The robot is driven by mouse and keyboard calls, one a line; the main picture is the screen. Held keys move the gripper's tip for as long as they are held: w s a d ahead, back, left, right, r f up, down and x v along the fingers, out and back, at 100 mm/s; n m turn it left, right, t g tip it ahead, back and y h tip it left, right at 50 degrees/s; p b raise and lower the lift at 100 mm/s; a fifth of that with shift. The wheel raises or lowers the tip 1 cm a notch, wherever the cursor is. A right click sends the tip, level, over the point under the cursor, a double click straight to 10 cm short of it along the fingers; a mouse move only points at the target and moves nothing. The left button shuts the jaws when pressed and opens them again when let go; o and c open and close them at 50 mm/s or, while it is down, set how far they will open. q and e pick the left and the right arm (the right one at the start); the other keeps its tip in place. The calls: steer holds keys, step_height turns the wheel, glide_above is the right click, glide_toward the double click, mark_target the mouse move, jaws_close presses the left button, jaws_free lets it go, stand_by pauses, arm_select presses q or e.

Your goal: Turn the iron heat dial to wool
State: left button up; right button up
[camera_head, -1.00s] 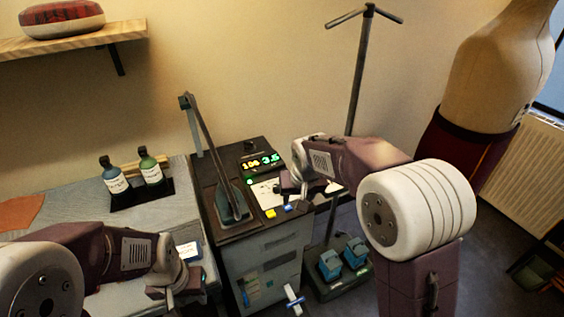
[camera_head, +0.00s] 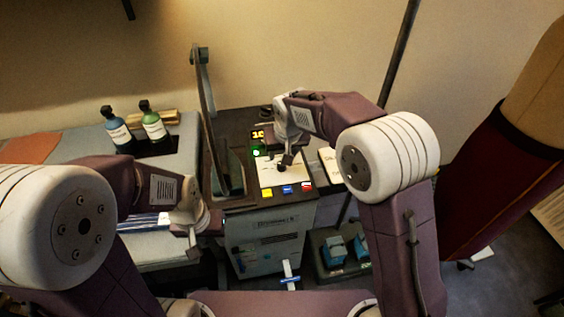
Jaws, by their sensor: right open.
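The ironing station (camera_head: 240,204) is a grey cabinet with a dark top. A white panel (camera_head: 268,177) on its top bears a small dark knob, which looks like the heat dial (camera_head: 282,168). Yellow (camera_head: 267,191), blue (camera_head: 287,190) and red-and-white (camera_head: 307,187) tabs line the panel's front edge; their lettering is too small to read. My right gripper (camera_head: 287,158) is open, pointing down right above the knob; contact cannot be told.
A dark upright iron-like piece (camera_head: 229,172) with a tall post (camera_head: 205,85) stands left of the panel. Two bottles (camera_head: 117,129) (camera_head: 153,124) sit on a dark tray on the grey board (camera_head: 75,150). A stand pole (camera_head: 398,60) and dress form (camera_head: 500,170) are at right.

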mark_target(282, 166)
steer(key=x, duration=0.9)
steer(key=shift+d, duration=0.2)
steer(key=shift+c, duration=0.3)
jaws_close()
